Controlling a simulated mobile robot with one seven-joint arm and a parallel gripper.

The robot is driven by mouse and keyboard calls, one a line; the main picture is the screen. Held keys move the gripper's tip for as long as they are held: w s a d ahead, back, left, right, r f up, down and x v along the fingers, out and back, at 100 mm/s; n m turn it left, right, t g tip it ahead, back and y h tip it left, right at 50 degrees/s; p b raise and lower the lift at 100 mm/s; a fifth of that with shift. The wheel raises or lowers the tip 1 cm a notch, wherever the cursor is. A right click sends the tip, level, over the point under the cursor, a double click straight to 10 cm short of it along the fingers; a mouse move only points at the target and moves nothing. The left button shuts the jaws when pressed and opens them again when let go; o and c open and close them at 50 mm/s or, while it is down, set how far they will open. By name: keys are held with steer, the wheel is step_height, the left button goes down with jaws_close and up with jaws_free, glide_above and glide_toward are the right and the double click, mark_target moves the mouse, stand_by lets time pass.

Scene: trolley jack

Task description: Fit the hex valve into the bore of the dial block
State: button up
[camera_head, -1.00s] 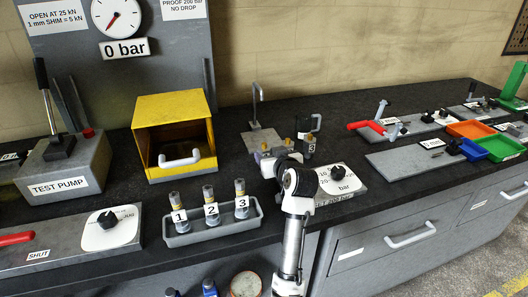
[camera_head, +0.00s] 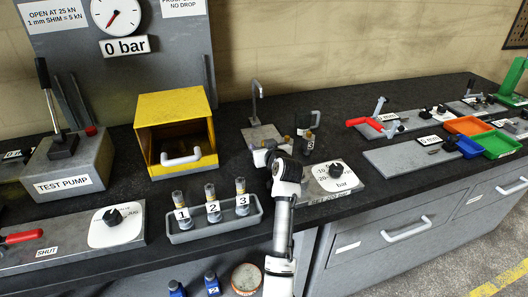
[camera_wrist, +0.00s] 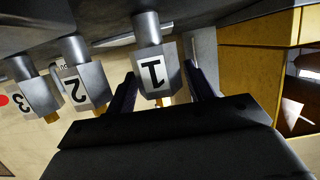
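Several upright pieces with number tags and brass tips show upside down in the wrist view: piece 1 (camera_wrist: 154,72), piece 2 (camera_wrist: 82,80) and piece 3 (camera_wrist: 30,92). Piece 1 has flat-sided faces; I cannot tell for certain which piece is the hex valve. My gripper (camera_wrist: 161,78) is open, with one dark finger on each side of piece 1; I cannot tell whether they touch it. In the head view my gripper (camera_head: 268,157) is behind my wrist and partly hidden. A dial block (camera_head: 336,178) marked bar lies just right of it; its bore is not clearly visible.
A tray (camera_head: 214,229) with three numbered cylinders stands in front. The yellow box (camera_head: 175,125) is left of my gripper. Another dial block (camera_head: 112,227) lies at front left.

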steer(key=c, duration=0.9)
steer(key=shift+c, duration=0.4)
steer(key=shift+r, duration=0.1)
